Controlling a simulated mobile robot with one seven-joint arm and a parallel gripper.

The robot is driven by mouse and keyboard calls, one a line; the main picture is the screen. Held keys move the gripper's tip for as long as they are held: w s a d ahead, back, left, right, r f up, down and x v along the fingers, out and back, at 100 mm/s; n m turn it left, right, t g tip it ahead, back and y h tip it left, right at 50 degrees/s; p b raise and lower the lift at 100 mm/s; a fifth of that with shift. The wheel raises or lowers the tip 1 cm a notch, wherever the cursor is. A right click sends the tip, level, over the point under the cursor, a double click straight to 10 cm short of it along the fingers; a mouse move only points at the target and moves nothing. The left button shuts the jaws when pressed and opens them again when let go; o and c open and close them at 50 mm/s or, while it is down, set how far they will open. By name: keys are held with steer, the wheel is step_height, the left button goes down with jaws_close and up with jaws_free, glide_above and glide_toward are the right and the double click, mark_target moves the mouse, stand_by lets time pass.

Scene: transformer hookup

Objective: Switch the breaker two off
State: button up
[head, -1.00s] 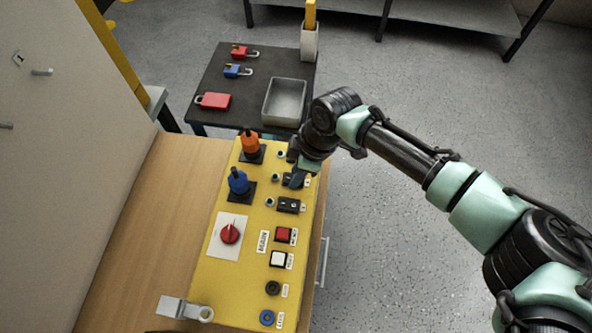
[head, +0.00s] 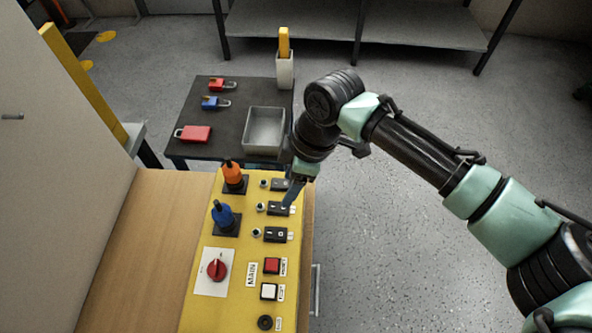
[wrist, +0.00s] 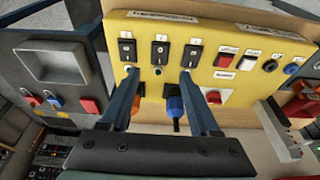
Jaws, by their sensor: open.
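Three black rocker breakers sit in a row on the yellow panel (head: 213,306): the far one (head: 281,185), the middle one (head: 279,209) and the near one (head: 276,234). In the wrist view the middle breaker (wrist: 160,53) lies between the far one (wrist: 127,50) and the near one (wrist: 194,54). Their small labels are hard to read.
An orange plug (head: 232,173) and a blue plug (head: 222,214) stand up from the panel. A red rotary switch (head: 216,269), a red button (head: 272,265) and a white button (head: 268,291) are nearer. A dark table with padlocks and a grey tray (head: 264,128) stands beyond.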

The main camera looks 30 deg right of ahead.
steer(key=shift+v, duration=2.5)
